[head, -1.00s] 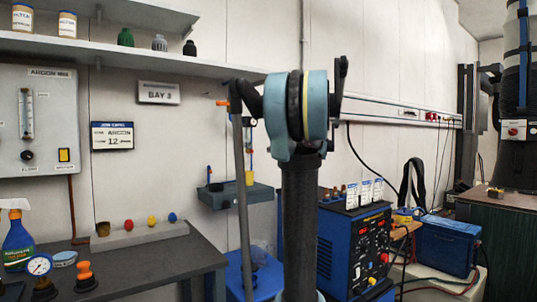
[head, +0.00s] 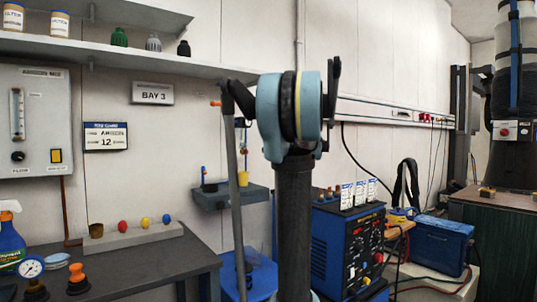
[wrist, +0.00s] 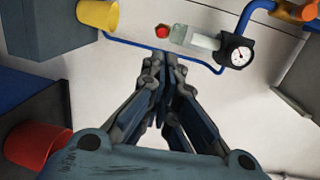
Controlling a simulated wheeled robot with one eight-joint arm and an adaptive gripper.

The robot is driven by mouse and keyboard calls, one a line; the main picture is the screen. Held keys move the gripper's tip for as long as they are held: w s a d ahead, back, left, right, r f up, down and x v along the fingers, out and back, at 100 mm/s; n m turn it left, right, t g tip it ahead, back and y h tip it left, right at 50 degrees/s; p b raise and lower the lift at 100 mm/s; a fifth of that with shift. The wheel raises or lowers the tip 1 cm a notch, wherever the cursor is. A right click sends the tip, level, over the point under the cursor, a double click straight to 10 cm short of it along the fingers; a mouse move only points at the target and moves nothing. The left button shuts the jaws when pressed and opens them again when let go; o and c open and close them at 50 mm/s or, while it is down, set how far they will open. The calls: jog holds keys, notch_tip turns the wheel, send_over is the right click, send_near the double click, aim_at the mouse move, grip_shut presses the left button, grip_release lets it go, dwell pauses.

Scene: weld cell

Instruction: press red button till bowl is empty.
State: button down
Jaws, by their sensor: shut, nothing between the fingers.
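A small round red button (wrist: 162,31) shows in the wrist view, beside a pale clear block and ahead of my fingertips. My gripper (wrist: 163,62) is shut and empty, pointing toward it; I cannot tell the gap, but no contact is visible. In the head view my arm stands in the middle and my gripper cannot be made out. There, a red knob (head: 122,226) sits on a grey rail on the left bench.
A round gauge (wrist: 238,52) on blue piping is right of the button. A yellow cup (wrist: 98,15) and a red cup (wrist: 35,145) lie to the left. In the head view, a grey wall shelf (head: 215,200) and blue welder (head: 347,250) flank my arm.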

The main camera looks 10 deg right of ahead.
dwell(0.3)
jog(key=m, duration=0.5)
jog(key=s+f+m, duration=0.1)
jog(key=m, duration=0.5)
jog(key=s+f+m+y, duration=0.1)
jog(key=m, duration=0.5)
jog(key=shift+s+d+f, duration=0.1)
jog(key=shift+s+d, duration=0.05)
jog(key=shift+d, duration=0.05)
send_near(246, 152)
jog(key=f+x, duration=0.1)
jog(key=x, duration=0.5)
jog(key=shift+w+f, duration=0.3)
jog(key=shift+w, duration=0.15)
jog(key=shift+w, duration=0.1)
